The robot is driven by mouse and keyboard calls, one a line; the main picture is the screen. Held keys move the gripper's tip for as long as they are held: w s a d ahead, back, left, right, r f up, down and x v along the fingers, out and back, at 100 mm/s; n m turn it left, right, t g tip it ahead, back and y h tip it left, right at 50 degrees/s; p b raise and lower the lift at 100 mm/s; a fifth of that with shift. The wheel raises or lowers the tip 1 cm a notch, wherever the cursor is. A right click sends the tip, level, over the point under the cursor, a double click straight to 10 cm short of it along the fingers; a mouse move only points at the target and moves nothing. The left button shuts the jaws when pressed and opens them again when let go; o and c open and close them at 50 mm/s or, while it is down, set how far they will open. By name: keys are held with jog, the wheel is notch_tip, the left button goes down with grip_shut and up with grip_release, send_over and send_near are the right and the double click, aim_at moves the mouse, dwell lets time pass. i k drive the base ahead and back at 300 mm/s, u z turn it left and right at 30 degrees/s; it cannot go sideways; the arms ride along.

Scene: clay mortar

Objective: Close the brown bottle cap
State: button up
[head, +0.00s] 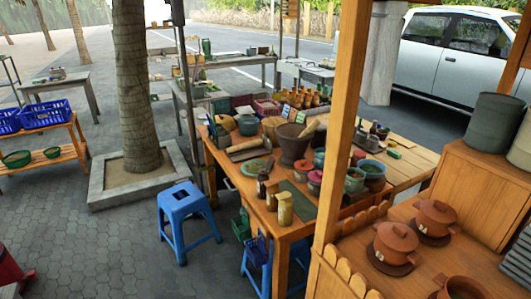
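I cannot single out an open bottle or a loose brown cap at this size. Three small bottles or jars stand near the front edge of the orange wooden table (230,172): a dark brown one (262,183), a tan one (272,197) and a yellowish one with a darker top (285,209). Several amber bottles (308,97) stand in a row at the table's far side, with small cards before them. Whether any of their caps are open is too small to tell. My gripper is not in view.
A mortar (292,146), lidded pots (355,180) and a green mat (297,198) crowd the table. A blue stool (187,216) stands at its left. A wooden post (342,120) and a counter with clay pots (396,240) block the right. Paving (110,245) at lower left is clear.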

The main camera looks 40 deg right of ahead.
aim_at(269, 165)
jog(key=i, duration=0.9)
jog(key=z, duration=0.05)
